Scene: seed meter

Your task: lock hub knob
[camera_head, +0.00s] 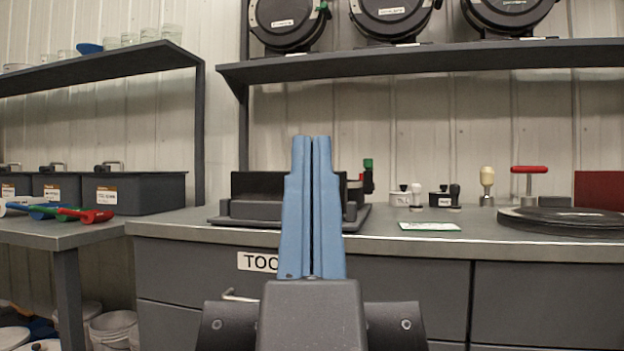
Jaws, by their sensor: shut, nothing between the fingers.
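My gripper (312,142) is in the middle of the view, with its two blue fingers pointing up and pressed together, empty. Behind it on the bench is a dark fixture on a flat base (256,208), partly hidden by the fingers. I cannot pick out a hub knob for certain; the middle of the fixture is hidden by my gripper.
The grey bench (420,243) has drawers below. Small stamps (455,197), a green-edged card (430,227), a red T-handle tool (529,181) and a dark disc (565,219) lie right. A side table (75,235) holds coloured tools and bins. A shelf (430,58) holds round black housings.

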